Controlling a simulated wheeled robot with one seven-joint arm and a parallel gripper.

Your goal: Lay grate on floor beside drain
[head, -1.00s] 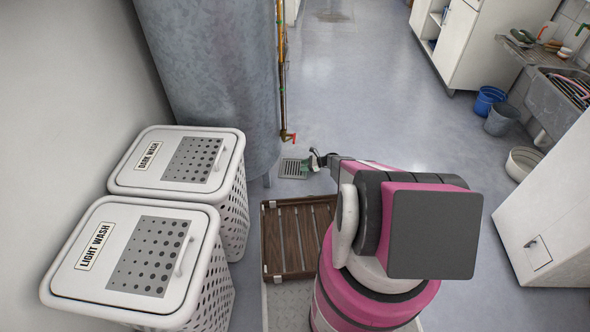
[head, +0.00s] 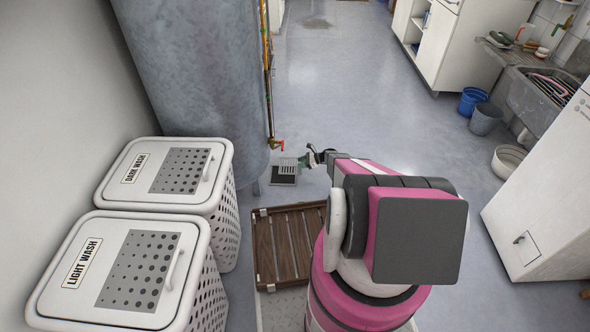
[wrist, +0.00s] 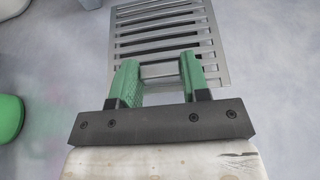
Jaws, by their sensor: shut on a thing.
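The grey slotted metal grate (head: 288,166) is in my gripper (head: 306,161), just above the floor drain. In the wrist view, the green fingers of my gripper (wrist: 158,72) are shut on the near edge of the grate (wrist: 165,32), and its slats extend away from me. The drain (head: 283,180) shows as a dark square opening below the grate, partly covered by it from this angle. In the wrist view the drain cannot be made out.
A brown slatted wooden rack (head: 268,250) lies on the floor in front of the drain. A grey tank (head: 190,70) and a pipe with a red tap (head: 276,143) stand behind and left. Two white hampers (head: 165,165) are left. Floor to the right (head: 390,120) is clear.

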